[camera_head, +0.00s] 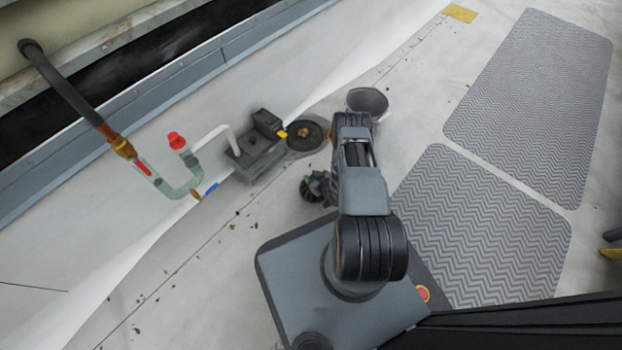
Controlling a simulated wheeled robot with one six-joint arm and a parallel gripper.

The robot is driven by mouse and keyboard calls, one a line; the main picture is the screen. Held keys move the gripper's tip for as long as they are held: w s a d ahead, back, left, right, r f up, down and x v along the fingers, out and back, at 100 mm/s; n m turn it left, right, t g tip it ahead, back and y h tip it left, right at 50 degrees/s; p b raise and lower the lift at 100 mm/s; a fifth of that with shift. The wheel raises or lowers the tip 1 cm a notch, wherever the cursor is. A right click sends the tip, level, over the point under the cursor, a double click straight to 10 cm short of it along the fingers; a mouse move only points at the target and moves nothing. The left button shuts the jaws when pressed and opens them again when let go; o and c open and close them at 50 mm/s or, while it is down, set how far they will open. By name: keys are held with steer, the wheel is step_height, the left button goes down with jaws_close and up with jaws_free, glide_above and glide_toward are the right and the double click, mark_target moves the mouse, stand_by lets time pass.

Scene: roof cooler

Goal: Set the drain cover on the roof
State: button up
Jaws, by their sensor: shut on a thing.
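A round dark drain (305,136) sits in the roof beside the grey pump-like unit, with a small brown-orange clump at its middle. A dark ribbed piece that looks like the drain cover (312,189) shows just left of my arm, below the drain in the picture and apart from it. My gripper (325,184) is at this piece and appears shut on it. My arm hides most of the gripper, so the exact hold cannot be made out.
A grey bucket (368,101) stands right of the drain, near my arm. The grey unit (257,145) and a pipe with a red cap (178,141) stand to the left by the wall. Two ribbed grey mats (480,225) lie to the right. Scattered debris lies left of my base.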

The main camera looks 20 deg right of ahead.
steer(key=o, duration=1)
